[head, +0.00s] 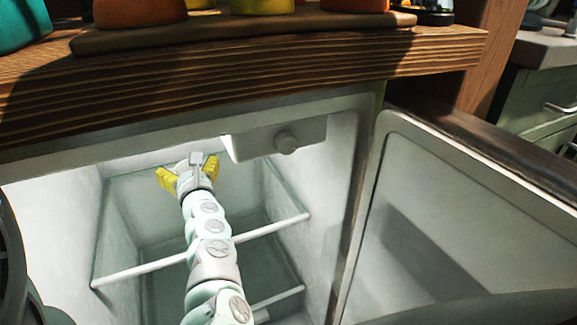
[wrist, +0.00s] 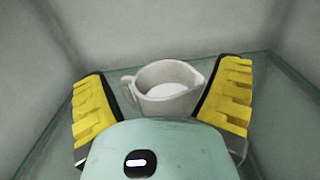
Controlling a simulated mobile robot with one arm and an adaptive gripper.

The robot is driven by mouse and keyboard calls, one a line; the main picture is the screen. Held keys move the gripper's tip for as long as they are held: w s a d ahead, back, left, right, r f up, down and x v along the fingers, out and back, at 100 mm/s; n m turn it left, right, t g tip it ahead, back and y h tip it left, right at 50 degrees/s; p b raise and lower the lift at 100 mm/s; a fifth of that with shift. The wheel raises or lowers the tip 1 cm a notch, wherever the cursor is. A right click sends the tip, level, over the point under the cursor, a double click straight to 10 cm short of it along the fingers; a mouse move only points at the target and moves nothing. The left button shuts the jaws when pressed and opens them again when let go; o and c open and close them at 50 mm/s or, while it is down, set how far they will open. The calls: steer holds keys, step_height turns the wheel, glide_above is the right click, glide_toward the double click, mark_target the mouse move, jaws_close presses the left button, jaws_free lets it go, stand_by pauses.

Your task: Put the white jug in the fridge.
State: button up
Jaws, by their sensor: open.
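The white jug (wrist: 168,98) stands upright inside the fridge in the wrist view, on what looks like a glass shelf (wrist: 268,72). Its handle points left and its spout points right. My gripper (wrist: 165,95) is open, with a yellow finger on each side of the jug. I cannot tell whether the fingers touch it. In the head view my gripper (head: 188,174) reaches deep into the open fridge (head: 350,105), near the back wall.
The fridge door (head: 470,220) stands open on the right. A glass shelf with a white front bar (head: 265,229) lies under my arm. A lamp housing (head: 275,139) hangs at the top. A wooden tabletop (head: 240,75) with a board (head: 300,34) overhangs the fridge.

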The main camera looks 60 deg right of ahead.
steer(key=p+v, duration=0.1)
steer(key=v, duration=0.9)
steer(key=shift+s+d+f, duration=0.1)
steer(key=shift+s, duration=0.15)
steer(key=shift+s+a, duration=0.45)
steer(key=shift+s, duration=0.15)
